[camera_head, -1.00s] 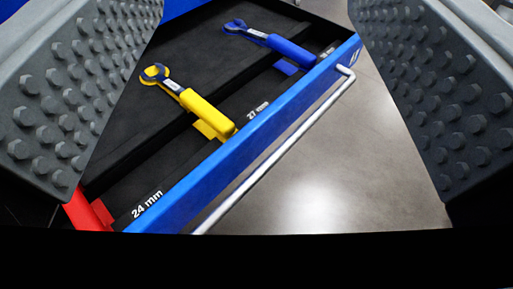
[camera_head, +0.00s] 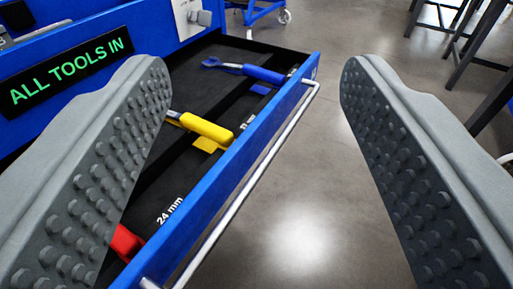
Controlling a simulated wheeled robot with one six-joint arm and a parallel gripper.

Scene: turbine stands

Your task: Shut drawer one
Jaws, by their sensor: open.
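The blue-fronted drawer (camera_head: 225,185) stands open, running diagonally through the middle of the view. A silver bar handle (camera_head: 252,177) runs along its outer face. In its black tray lie a blue-handled wrench (camera_head: 262,74), a yellow-handled wrench (camera_head: 205,128) and a red handle (camera_head: 125,242), partly hidden by my left finger. A "24 mm" label shows beside the red handle. My gripper (camera_head: 252,85) is open and empty, its studded grey fingers on either side of the view. The drawer front and handle show between the fingers; I cannot tell their distance.
A blue cabinet face with a green "ALL TOOLS IN" sign (camera_head: 70,72) stands at the upper left. Dark stand legs (camera_head: 480,65) are at the upper right. A blue wheeled frame (camera_head: 262,12) is at the top. Grey floor (camera_head: 320,200) is clear right of the drawer.

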